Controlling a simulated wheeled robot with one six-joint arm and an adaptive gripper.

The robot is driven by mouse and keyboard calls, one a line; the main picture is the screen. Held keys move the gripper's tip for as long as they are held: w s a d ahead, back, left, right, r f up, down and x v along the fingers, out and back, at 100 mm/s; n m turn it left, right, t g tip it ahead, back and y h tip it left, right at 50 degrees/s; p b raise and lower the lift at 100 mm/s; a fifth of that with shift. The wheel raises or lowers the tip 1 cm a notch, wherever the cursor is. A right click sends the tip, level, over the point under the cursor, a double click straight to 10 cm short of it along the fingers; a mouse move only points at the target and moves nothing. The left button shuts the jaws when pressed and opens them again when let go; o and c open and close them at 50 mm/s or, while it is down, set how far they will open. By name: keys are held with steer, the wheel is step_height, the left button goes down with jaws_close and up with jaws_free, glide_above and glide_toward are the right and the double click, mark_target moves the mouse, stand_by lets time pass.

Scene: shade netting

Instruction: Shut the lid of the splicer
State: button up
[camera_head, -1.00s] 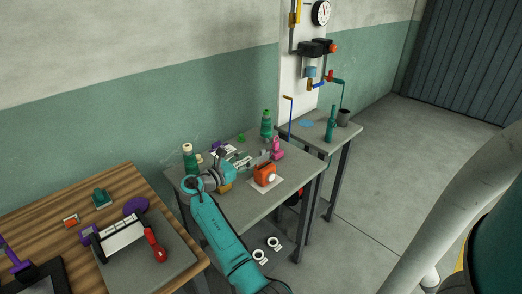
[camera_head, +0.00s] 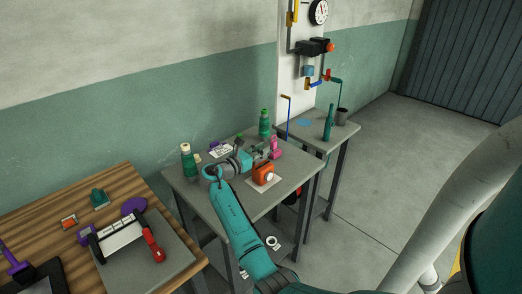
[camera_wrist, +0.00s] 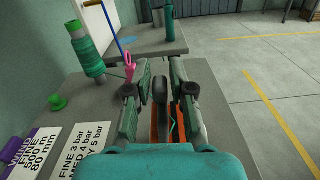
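My gripper (camera_wrist: 160,76) is open, one finger on each side of that piece, with gaps visible. In the head view my gripper (camera_head: 250,158) is just behind and left of the splicer. The lid's hinge is hidden.
Printed cards (camera_wrist: 78,150) and a green knob (camera_wrist: 57,102) lie left of my gripper.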

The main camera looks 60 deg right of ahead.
jaws_close()
steer(key=m, duration=0.1)
steer(key=s+m, duration=0.1)
steer(key=m, duration=0.1)
steer(key=s+m, duration=0.1)
steer(key=shift+s+a+f+m, duration=0.25)
steer(key=shift+a+f+m, duration=0.05)
steer(key=shift+f+m, duration=0.1)
steer(key=m, duration=0.1)
steer(key=s+f+m, duration=0.1)
steer(key=m, duration=0.2)
steer(key=shift+s+a+f+m, duration=0.25)
steer(key=shift+s+m, duration=0.05)
steer(key=shift+s, duration=0.1)
steer(key=shift+s+a+f+m, duration=0.15)
steer(key=shift+f+m, duration=0.45)
steer(key=shift+m, duration=0.65)
steer(key=shift+s+d+f+m, duration=0.1)
steer(key=shift+s+f+m, duration=0.2)
steer(key=shift+f+m, duration=0.7)
steer(key=shift+s+a+f+m, duration=0.1)
steer(key=shift+s+f+m, duration=0.15)
steer(key=shift+m, duration=1.3)
steer(key=shift+f, duration=0.1)
